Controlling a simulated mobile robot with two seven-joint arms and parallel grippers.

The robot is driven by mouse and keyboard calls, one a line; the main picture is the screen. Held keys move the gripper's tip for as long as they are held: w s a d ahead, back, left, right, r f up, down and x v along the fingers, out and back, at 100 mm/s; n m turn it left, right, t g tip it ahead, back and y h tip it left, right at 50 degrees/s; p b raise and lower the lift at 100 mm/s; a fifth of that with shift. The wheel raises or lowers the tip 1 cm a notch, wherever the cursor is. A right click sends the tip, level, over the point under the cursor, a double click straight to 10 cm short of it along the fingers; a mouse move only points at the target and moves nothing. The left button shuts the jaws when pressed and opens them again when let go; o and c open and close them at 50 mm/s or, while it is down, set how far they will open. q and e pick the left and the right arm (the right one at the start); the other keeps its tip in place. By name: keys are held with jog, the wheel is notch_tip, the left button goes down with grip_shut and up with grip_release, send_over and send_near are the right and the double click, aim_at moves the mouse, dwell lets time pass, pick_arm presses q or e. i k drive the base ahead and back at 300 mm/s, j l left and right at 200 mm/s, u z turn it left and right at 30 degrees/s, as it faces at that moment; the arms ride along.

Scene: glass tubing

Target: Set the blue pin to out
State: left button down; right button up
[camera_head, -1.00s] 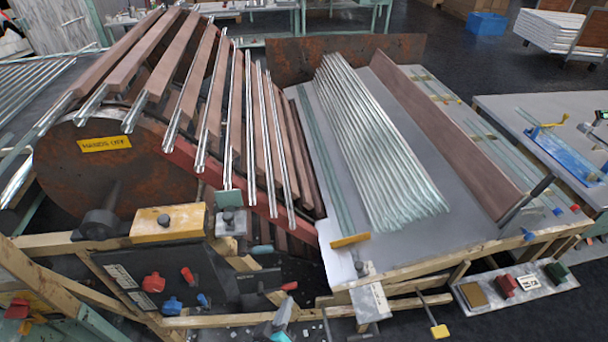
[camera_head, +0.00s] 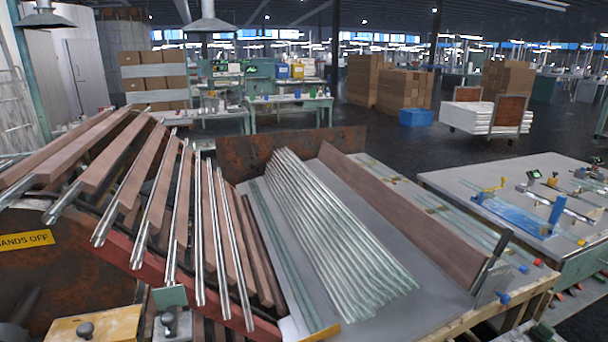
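Neither of my grippers is in view. I cannot tell for sure which thing is the blue pin. Small blue pieces show at the right edge of the sloped glass table: a lower blue tip (camera_head: 503,298) and an upper blue tip (camera_head: 522,268). A blue upright post (camera_head: 556,210) stands on a blue fixture on the grey table at the right. The dark panel with red and blue knobs is below the picture's edge now.
Glass tubes (camera_head: 340,235) lie on the sloped table, beside a brown board (camera_head: 400,215). A slatted wheel carrying tubes (camera_head: 165,190) fills the left. A yellow block with a knob (camera_head: 95,325) is at the bottom left.

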aim_at(504, 299)
jog(key=l+z, duration=0.1)
jog(key=z, duration=0.35)
jog(key=i+z, duration=0.1)
jog(key=z, duration=0.3)
jog(key=i+l+z, duration=0.1)
jog(key=z, duration=0.8)
jog(key=i, duration=0.05)
